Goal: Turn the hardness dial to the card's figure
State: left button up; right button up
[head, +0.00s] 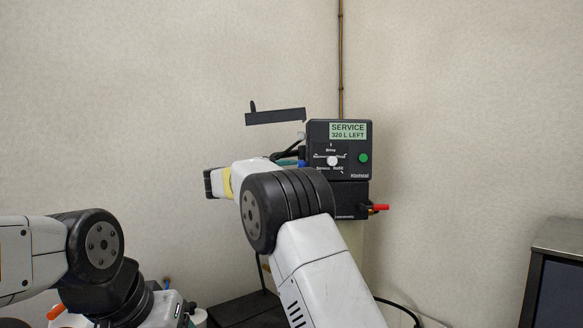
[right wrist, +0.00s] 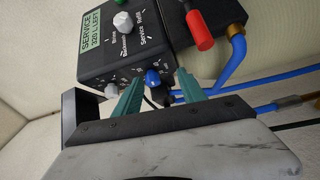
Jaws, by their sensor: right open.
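A black control unit (head: 312,128) has a lit panel reading "SERVICE 320 L LEFT" and a white selector knob (head: 332,160) on its front. In the right wrist view its side face carries a blue dial (right wrist: 153,77) and a pale knob (right wrist: 110,90), with small scale marks too fine to read. I cannot tell from the lettering which is the hardness dial. My right gripper (right wrist: 158,80) is open, its teal fingertips on either side of the blue dial; contact is unclear. In the head view my right arm covers part of it. My left gripper is out of view; no card is visible.
A red-handled valve (head: 380,207) sticks out at the unit's lower right, also seen in the right wrist view (right wrist: 200,32). Blue hoses (right wrist: 232,72) run beside the unit. A dark bar (head: 275,117) is at upper left. A dark appliance (head: 560,260) stands at far right.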

aim_at(301, 165)
jog(key=w+d+r+m+t+h, duration=0.1)
jog(key=w+d+r+t+h, duration=0.1)
jog(key=w+d, duration=0.1)
jog(key=shift+w+m, duration=0.4)
jog(key=shift+w, duration=0.5)
grip_shut()
